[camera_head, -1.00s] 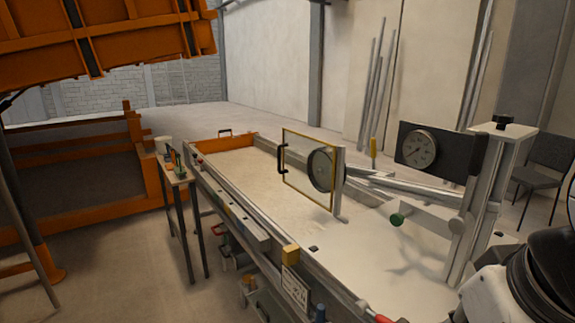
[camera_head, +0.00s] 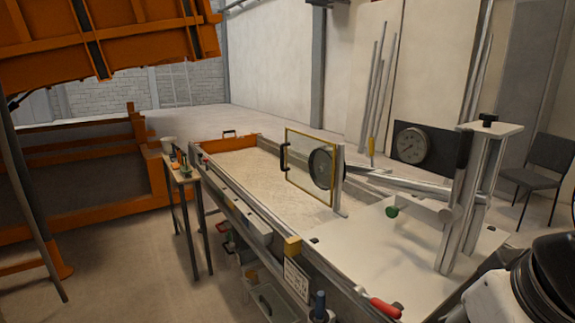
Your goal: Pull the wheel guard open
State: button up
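The wheel guard (camera_head: 298,172) is a clear panel with a yellow frame, standing upright over the sandbed. A black handle (camera_head: 284,157) is on its left edge. The grey wheel (camera_head: 322,167) shows at the guard's right side, beside a metal upright (camera_head: 338,180) that appears to carry the guard's right edge. I cannot tell for sure whether the guard is shut or partly open. My gripper is not in view; only a white and black part of my own body shows at the lower right.
The sandbed (camera_head: 225,143) is a long trough with an orange far end. A red-handled tool (camera_head: 380,304) lies on the near edge. A small table (camera_head: 180,176) stands left; a chair (camera_head: 545,165) stands right.

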aim_at(285, 145)
jog(key=k+u, duration=0.25)
jog(key=u, duration=0.15)
jog(key=k+j+u, duration=0.1)
jog(key=u, duration=0.3)
jog(key=i+u, duration=0.25)
jog(key=i, duration=0.25)
jog(key=i+l+u, duration=0.25)
jog(key=i, duration=0.25)
jog(key=i+z, duration=0.1)
jog(key=i, duration=1.7)
jog(key=i+z, duration=0.15)
jog(key=z, duration=0.25)
jog(key=i+z, duration=0.1)
jog(key=z, duration=0.35)
jog(key=j, duration=0.1)
